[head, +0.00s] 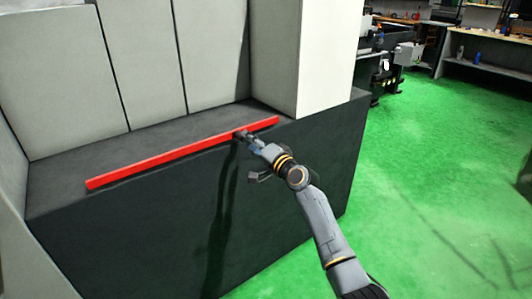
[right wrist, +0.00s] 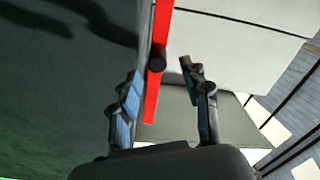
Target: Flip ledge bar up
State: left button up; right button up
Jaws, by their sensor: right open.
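The ledge bar is a long red bar (head: 160,159) lying along the front top edge of the dark ledge in the head view. My right gripper (head: 243,136) is at the bar, right of its middle. In the right wrist view the red bar (right wrist: 151,112) runs between the two spread fingers of the open right gripper (right wrist: 160,72). A short dark cylindrical piece (right wrist: 157,64) shows at the bar between the fingertips. Whether a finger touches the bar cannot be told. My left gripper is not in view.
The dark machine base (head: 130,235) drops steeply in front of the bar. Pale machine panels (head: 140,60) stand behind the ledge, and a pale column (head: 326,55) rises at its right end. The green floor (head: 420,180) to the right is clear.

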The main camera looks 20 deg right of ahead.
jog(key=v, duration=0.7)
jog(key=shift+s+d, duration=0.15)
jog(key=shift+s, duration=0.15)
jog(key=shift+r, duration=0.1)
